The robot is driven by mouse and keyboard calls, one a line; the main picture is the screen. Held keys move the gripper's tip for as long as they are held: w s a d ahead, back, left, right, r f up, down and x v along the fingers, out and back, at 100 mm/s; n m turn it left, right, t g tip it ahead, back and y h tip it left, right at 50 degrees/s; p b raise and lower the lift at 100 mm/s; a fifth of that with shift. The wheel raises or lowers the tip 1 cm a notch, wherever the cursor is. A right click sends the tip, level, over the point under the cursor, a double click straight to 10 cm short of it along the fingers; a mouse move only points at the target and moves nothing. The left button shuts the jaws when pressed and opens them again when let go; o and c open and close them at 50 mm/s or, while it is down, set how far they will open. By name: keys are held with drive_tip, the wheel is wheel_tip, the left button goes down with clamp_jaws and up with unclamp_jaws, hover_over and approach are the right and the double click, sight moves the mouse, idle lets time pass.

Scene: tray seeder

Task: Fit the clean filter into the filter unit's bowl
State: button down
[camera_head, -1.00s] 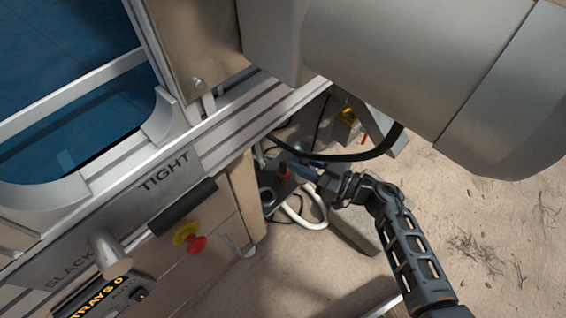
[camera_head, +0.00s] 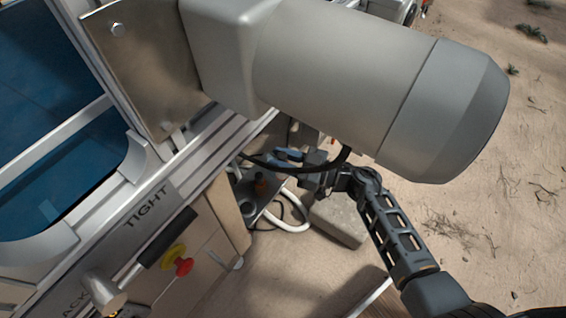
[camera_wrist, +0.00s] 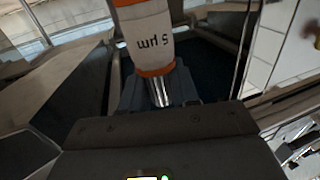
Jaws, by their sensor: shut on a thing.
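The filter (camera_wrist: 150,45) is a white cartridge with orange ends and an upside-down "5 µm" print. It stands out from my gripper (camera_wrist: 160,92) in the wrist view, cut off by the top edge. The dark fingers are shut on its metal stub. In the head view my gripper (camera_head: 300,160) is small, beneath the grey motor housing and beside the machine's end. I cannot make out the held filter there. A small orange part (camera_head: 262,187) shows below and left of the gripper, apart from it. I cannot tell the filter unit's bowl clearly in either view.
The large grey motor housing (camera_head: 340,70) overhangs my gripper. A black cable (camera_head: 300,167) and a white hose (camera_head: 290,222) run close by. A grey block (camera_head: 338,222) lies on the ground. The machine's side with a red button (camera_head: 184,267) is at left; sandy ground is open at right.

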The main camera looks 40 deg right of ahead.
drive_tip(key=w+d+b, duration=0.2)
drive_tip(key=w+d, duration=0.1)
drive_tip(key=w, duration=0.6)
drive_tip(key=shift+d+f, duration=0.3)
drive_tip(key=shift+d, duration=0.1)
wheel_tip(320, 180, down, 10)
drive_tip(key=b, duration=0.7)
drive_tip(key=shift+r, duration=0.25)
idle(1.3)
drive_tip(key=c, duration=1.1)
unclamp_jaws()
drive_tip(key=shift+o, duration=0.2)
drive_tip(key=shift+s, duration=0.1)
